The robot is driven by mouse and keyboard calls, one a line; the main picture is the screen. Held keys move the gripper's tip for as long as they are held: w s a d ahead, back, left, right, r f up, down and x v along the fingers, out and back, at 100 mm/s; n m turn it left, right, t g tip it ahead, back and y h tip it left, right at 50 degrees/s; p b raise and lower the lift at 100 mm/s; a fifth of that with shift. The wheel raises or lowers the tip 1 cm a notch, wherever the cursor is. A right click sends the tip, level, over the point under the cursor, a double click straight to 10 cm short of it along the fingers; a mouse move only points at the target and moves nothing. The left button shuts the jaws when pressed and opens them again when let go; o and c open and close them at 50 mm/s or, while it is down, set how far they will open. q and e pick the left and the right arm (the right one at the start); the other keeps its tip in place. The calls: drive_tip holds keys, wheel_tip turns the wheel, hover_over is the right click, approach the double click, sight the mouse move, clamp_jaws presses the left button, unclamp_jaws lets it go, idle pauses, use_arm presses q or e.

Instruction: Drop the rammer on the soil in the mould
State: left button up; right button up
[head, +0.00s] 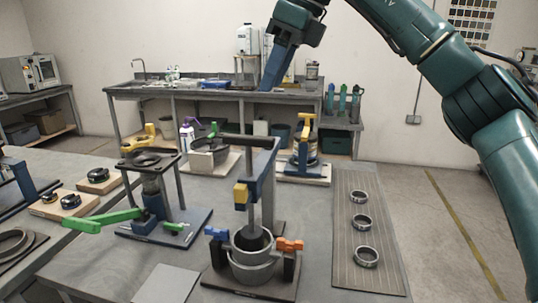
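The mould (253,266) is a grey metal ring on a dark base plate in the front middle. A blue clamp (216,234) and an orange clamp (290,245) sit at its sides. The rammer (252,212) is a dark upright rod hanging under a grey frame, with a yellow block (240,196) beside it; its wide foot is at the mould's mouth. I cannot tell whether it touches the soil, which is hidden. My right gripper (270,82) points down, high above and behind the frame, apart from it. Its fingers show edge-on. My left gripper is not in view.
Left of the mould stands a device with a long green lever (100,221). A dark mat (350,270) with several metal rings lies to the right. A grey plate (165,284) lies in front.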

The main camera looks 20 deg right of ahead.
sight(250, 136)
drive_tip(key=shift+n, duration=0.5)
drive_tip(key=x, duration=1.3)
drive_tip(key=shift+w+a+f, duration=0.1)
drive_tip(key=shift+w+f, duration=0.1)
drive_tip(key=shift+f, duration=0.1)
drive_tip(key=shift+c, duration=0.2)
clamp_jaws()
